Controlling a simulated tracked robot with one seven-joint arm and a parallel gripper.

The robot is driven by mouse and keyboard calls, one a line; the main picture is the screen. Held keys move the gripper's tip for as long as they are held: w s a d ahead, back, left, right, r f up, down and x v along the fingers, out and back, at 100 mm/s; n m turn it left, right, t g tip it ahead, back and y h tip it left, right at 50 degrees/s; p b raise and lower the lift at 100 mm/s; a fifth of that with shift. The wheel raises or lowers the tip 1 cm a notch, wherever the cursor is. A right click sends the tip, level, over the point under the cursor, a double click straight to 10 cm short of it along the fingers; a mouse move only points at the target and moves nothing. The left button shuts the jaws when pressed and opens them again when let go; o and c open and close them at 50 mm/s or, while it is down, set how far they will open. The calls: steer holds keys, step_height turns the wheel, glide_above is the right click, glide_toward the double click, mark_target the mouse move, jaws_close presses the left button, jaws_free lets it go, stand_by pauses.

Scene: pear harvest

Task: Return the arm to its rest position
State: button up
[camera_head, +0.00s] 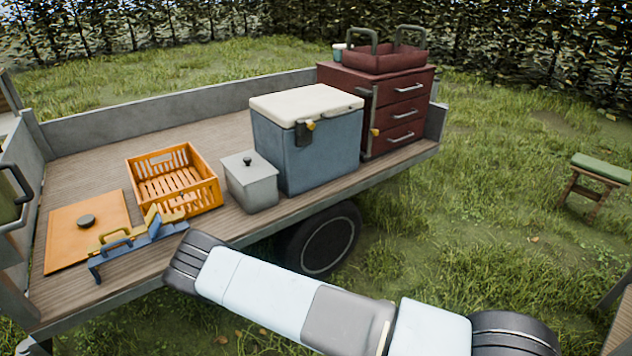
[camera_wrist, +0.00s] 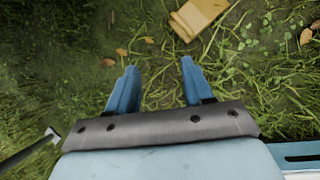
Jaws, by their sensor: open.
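My arm, white and grey, reaches across the bottom of the head view in front of the trailer. My gripper (camera_wrist: 158,82) shows in the wrist view with two blue fingers spread apart. It is open, with nothing between the fingers. Below it I see grass and fallen leaves, and a yellow-tan piece (camera_wrist: 198,16) lies beyond the fingertips at the top of that view. My gripper's fingers are not visible in the head view.
The trailer bed (camera_head: 75,161) carries an empty orange crate (camera_head: 202,193), an orange board (camera_head: 75,228), a blue-and-yellow tool (camera_head: 137,240), a grey lidded box (camera_head: 250,187), a blue cooler (camera_head: 308,158) and a dark red drawer cabinet (camera_head: 392,88). A green-topped stool (camera_head: 598,168) stands on the grass at right.

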steer(key=w+d+r+m, duration=0.1)
steer(key=w+r+m, duration=0.25)
steer(key=r, duration=0.55)
steer(key=w+d+r+m+h, duration=0.1)
steer(key=w+d+r+m, duration=0.2)
steer(key=r, duration=0.6)
steer(key=w+r+m, duration=0.4)
steer(key=r, duration=0.5)
steer(key=s+d+r+m, duration=0.1)
steer(key=d+r+m, duration=0.5)
steer(key=r, duration=0.7)
steer(key=s+d+r+m, duration=0.1)
steer(key=d+r+m, duration=0.3)
steer(key=d+r, duration=0.7)
steer(key=s+d+r+m, duration=0.4)
steer(key=s+d+r, duration=0.15)
steer(key=r, duration=0.45)
steer(key=s+d+r+m, duration=0.3)
steer(key=s+d+r, duration=0.3)
steer(key=r, duration=0.5)
steer(key=s+d+r+m, duration=0.2)
steer(key=s, duration=0.6)
steer(key=s+d+r+m, duration=0.2)
steer(key=s+m, duration=0.1)
steer(key=s, duration=0.5)
steer(key=s+d+r+m, duration=0.2)
steer(key=s+m, duration=0.1)
steer(key=s, duration=0.5)
steer(key=shift+r+t, duration=0.3)
steer(key=shift+r, duration=0.1)
